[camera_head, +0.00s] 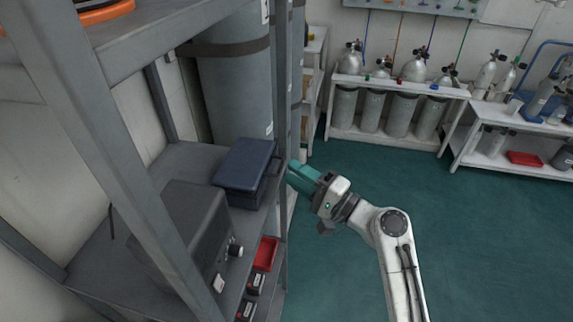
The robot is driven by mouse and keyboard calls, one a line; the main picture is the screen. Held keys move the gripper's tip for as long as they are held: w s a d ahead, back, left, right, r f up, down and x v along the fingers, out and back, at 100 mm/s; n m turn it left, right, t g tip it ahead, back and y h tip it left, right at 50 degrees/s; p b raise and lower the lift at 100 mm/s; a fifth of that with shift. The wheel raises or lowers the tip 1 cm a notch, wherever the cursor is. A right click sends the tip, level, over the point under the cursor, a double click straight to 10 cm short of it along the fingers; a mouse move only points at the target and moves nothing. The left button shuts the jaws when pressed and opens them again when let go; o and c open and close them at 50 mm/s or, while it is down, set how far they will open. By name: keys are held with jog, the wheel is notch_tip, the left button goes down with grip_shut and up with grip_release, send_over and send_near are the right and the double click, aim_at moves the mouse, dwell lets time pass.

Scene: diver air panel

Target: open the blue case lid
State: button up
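The blue case (243,166) sits on the grey shelf at the left, its dark blue lid on top and its front towards the right. The lid looks down on the body, and a small gap cannot be ruled out. A dark handle or latch shows on the front side. My gripper (291,175), with teal fingers, is just right of the case at about lid height, beside the rack post. Whether the fingertips touch the case is unclear. The finger gap cannot be made out from this angle.
A grey rack post (283,110) stands close by my gripper and the case. A dark grey box (185,235) sits nearer on the same shelf, with a red tray (266,253) lower down. A large grey cylinder (236,85) stands behind. The green floor at right is clear.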

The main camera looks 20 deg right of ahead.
aim_at(254, 164)
jog(key=x, duration=0.3)
jog(key=shift+a, duration=0.15)
grip_shut()
dwell(1.4)
